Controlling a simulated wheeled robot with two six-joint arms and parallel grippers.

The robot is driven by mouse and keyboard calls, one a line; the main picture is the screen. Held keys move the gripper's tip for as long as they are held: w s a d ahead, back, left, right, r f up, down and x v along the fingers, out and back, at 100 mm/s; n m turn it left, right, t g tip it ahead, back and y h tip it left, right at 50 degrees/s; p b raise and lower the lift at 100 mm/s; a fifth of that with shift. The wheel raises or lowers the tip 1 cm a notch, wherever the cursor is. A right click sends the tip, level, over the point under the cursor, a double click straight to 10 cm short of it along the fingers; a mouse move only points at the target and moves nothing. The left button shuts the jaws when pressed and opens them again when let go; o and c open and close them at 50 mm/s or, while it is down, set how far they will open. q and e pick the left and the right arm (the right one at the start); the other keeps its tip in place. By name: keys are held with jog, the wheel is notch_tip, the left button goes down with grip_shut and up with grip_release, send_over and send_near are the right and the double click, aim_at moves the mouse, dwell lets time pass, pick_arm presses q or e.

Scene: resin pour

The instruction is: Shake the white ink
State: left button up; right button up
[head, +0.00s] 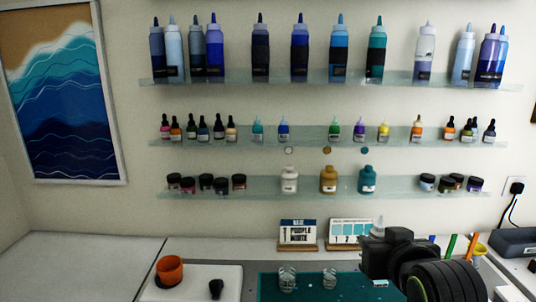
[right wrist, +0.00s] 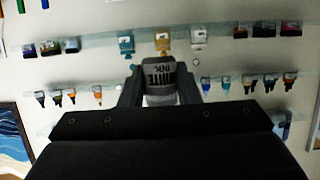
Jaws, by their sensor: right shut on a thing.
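The white ink bottle (right wrist: 160,75) is between the two fingers of my right gripper (right wrist: 159,92), and part of its dark "WHITE INK" lettering shows in the right wrist view. In the head view my right gripper (head: 385,248) is at the lower right, in front of the wall and near the table's back edge. It is shut on the bottle, and only a pale tip of the bottle (head: 379,226) shows above the black gripper there. The rest of the bottle is hidden in that view. My left gripper is not in view.
Two clear cups (head: 287,278) stand on a teal mat (head: 268,288). Two cards (head: 298,232) stand behind it. An orange cup (head: 169,270) and a small dark object (head: 216,289) are at left. Bottles line the wall shelves (head: 250,187).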

aim_at(383, 227)
jog(key=shift+r, duration=1.75)
jog(key=shift+w+f, duration=0.1)
jog(key=shift+f, duration=0.15)
notch_tip(383, 227, down, 7)
jog(key=r, duration=0.7)
jog(key=shift+s+r, duration=0.1)
jog(key=shift+s, duration=0.1)
jog(key=shift+w+r, duration=0.1)
jog(key=shift+w, duration=0.05)
notch_tip(383, 227, down, 7)
notch_tip(383, 227, up, 6)
jog(key=shift+r, duration=0.55)
jog(key=f, duration=0.7)
jog(key=shift+s, duration=0.3)
jog(key=shift+w+f, duration=0.1)
jog(key=shift+w, duration=0.1)
